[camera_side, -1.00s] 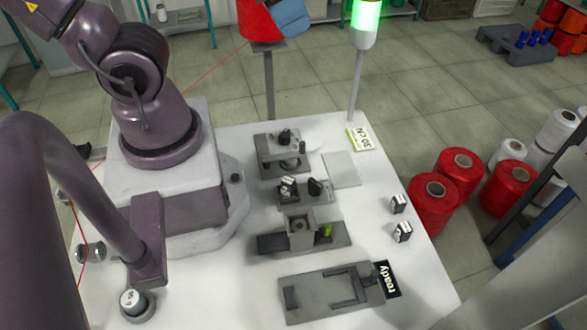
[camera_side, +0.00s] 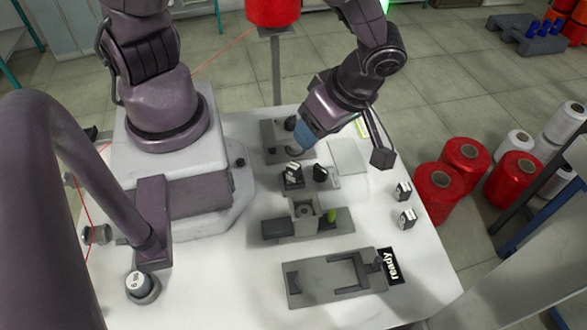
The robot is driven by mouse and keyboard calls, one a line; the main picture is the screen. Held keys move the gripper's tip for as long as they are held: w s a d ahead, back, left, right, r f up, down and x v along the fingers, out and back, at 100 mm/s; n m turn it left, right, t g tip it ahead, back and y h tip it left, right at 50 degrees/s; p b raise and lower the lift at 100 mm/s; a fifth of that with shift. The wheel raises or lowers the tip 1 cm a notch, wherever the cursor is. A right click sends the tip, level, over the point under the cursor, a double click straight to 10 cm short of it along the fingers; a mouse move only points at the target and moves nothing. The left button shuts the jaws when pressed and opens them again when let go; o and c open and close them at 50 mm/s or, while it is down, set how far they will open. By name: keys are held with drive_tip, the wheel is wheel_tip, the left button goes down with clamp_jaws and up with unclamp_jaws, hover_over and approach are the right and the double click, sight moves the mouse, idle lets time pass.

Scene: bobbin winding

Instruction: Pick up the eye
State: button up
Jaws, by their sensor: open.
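My gripper (camera_side: 296,150), with a blue part near its end, is low over the rear grey fixture (camera_side: 270,152) on the white table. Its fingertips are small and partly hidden, and I see nothing clearly held. A dark knob (camera_side: 290,123) stands on that fixture just behind the gripper. I cannot tell for certain which part is the eye. In front of the gripper, a dark block with white marks (camera_side: 293,175) and a dark knob (camera_side: 320,173) stand on the middle fixture.
A grey block fixture (camera_side: 304,212) with a green piece (camera_side: 331,215) is nearer. A flat grey frame (camera_side: 335,276) lies beside the "ready" sign (camera_side: 390,265). Two labelled blocks (camera_side: 403,191) (camera_side: 407,219) stand on the right. Red spools (camera_side: 434,196) are beyond the table.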

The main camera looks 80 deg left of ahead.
sight(294, 166)
drive_tip(key=f+n, duration=0.1)
drive_tip(key=f, duration=0.1)
drive_tip(key=s+a+f+n, duration=0.1)
drive_tip(key=f, duration=0.2)
drive_tip(key=s+a+f+n, duration=0.1)
drive_tip(key=f, duration=0.1)
drive_tip(key=shift+f+n, duration=0.25)
drive_tip(key=shift+n, duration=0.15)
drive_tip(key=x, duration=0.5)
drive_tip(key=shift+d, duration=0.25)
clamp_jaws()
drive_tip(key=shift+r, duration=0.1)
